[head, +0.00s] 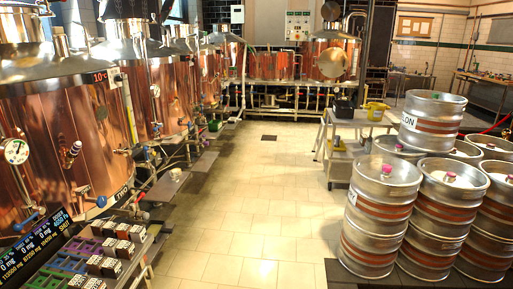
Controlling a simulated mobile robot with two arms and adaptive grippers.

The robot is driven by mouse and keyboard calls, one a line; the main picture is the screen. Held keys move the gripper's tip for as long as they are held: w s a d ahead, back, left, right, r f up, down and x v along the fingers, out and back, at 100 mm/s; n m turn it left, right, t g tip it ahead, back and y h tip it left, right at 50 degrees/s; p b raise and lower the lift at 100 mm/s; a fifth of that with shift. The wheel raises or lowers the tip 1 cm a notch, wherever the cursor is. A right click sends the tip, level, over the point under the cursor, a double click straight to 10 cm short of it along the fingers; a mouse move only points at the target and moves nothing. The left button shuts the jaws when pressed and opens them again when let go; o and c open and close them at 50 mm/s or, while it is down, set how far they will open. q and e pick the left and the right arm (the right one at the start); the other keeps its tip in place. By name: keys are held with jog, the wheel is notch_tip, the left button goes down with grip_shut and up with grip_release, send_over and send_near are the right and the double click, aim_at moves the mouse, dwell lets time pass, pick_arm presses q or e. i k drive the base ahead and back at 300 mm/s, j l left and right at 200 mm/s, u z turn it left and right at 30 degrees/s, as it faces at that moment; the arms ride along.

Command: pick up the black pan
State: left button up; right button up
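A small black item (344,108) stands on a light metal table (355,122) right of the middle in the head view. It is too small and far off to tell for sure whether it is the black pan. Neither of my grippers is in view.
Several steel kegs (379,215) stand stacked at the right, in front of part of the table. Copper tanks (65,125) and a rack of small boxes (105,255) line the left. The tiled floor (245,200) between is clear.

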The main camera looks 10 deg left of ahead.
aim_at(157, 227)
jog(key=i+u, duration=0.1)
jog(key=i, duration=0.9)
jog(key=i+l, duration=0.15)
jog(key=i, duration=0.8)
jog(key=i+u, duration=0.8)
jog(key=u, duration=0.15)
jog(key=i+l+u, duration=0.25)
jog(key=u, duration=0.25)
jog(key=i+l+u, duration=0.5)
jog(key=k+j, duration=0.1)
